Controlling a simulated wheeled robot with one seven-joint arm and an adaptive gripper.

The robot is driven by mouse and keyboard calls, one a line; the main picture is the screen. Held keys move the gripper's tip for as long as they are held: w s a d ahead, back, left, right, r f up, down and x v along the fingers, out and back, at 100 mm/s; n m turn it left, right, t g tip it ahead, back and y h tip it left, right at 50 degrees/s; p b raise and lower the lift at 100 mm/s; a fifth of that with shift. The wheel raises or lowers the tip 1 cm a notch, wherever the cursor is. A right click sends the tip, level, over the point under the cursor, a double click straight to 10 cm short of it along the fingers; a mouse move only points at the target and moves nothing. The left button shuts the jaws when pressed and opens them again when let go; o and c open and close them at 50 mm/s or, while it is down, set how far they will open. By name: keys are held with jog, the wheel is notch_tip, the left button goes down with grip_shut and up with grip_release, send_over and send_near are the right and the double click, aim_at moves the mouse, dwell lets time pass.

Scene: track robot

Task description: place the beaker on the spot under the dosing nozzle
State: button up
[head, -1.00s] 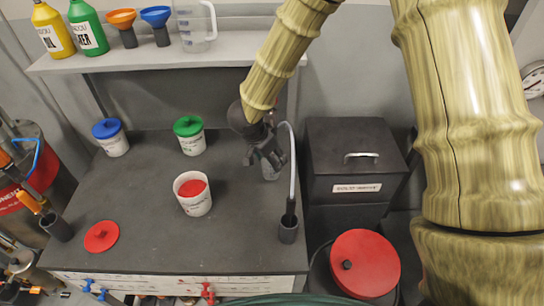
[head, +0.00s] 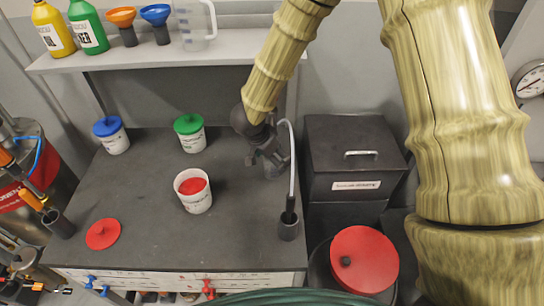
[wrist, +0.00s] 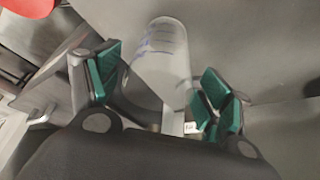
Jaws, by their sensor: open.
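A clear beaker (wrist: 160,62) with faint blue marks lies between the green-padded fingers of my gripper (wrist: 155,86) in the wrist view. The gripper is open, with a finger on each side of the beaker; whether either pad touches it I cannot tell. In the head view my gripper (head: 268,158) is low over the right part of the dark bench, and it mostly hides the beaker. A thin curved pipe (head: 291,165) rises beside the gripper from a dark cup. I cannot tell whether it is the dosing nozzle, and no marked spot is clear.
An open white tub with red contents (head: 196,204) and a red lid (head: 103,234) are on the bench (head: 150,190). Blue-lidded (head: 111,134) and green-lidded (head: 190,132) tubs stand behind. A black box (head: 352,160) is to the right. The shelf (head: 150,58) holds bottles, funnels and a clear jug.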

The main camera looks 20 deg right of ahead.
jog(key=b+v, duration=0.2)
jog(key=v, duration=1)
